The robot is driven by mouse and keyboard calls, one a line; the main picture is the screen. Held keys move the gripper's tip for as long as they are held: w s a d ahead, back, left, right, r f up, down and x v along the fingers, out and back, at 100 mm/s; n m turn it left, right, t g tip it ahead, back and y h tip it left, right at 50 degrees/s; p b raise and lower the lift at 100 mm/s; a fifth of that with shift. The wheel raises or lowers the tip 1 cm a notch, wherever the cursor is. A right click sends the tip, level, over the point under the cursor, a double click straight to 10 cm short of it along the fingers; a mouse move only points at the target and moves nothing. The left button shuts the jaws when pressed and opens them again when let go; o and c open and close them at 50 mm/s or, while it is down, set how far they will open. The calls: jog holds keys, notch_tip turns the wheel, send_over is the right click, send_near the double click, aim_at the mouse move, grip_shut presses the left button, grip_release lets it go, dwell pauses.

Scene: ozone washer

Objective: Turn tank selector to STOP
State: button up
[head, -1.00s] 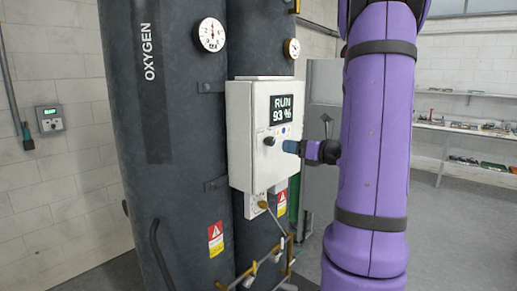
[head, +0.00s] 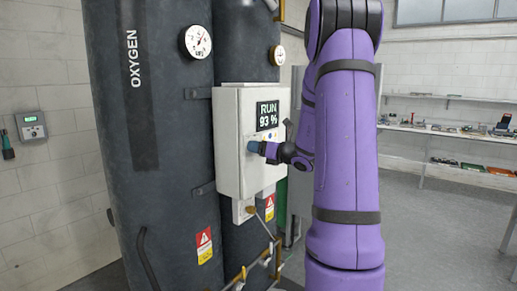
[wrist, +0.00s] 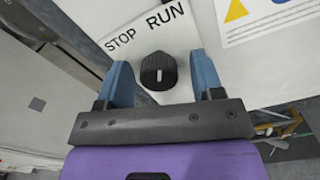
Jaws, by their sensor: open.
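The tank selector is a black round knob (wrist: 158,71) with a white pointer line, in the wrist view. It sits on a white panel below the printed words STOP, at the left, and RUN, at the right. My gripper (wrist: 163,82) is open, with one blue finger on each side of the knob; I cannot tell whether either finger touches it. In the head view my gripper (head: 253,147) is at the front of the white control box (head: 229,150) and hides the knob. The box's display (head: 267,115) reads RUN 93 %.
Large dark tanks, one marked OXYGEN (head: 150,200), stand behind and left of the box. Pipes and valves (head: 250,270) run below it. A small wall unit (head: 32,126) is at the left. Shelves (head: 450,130) line the right wall, with open floor before them.

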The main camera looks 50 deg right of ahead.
jog(key=shift+w, duration=0.1)
jog(key=c, duration=0.9)
jog(key=shift+n, duration=0.4)
jog(key=n, duration=0.5)
jog(key=shift+n, duration=0.3)
jog(key=n, duration=0.5)
jog(key=shift+r+n, duration=0.1)
jog(key=shift+n, duration=0.2)
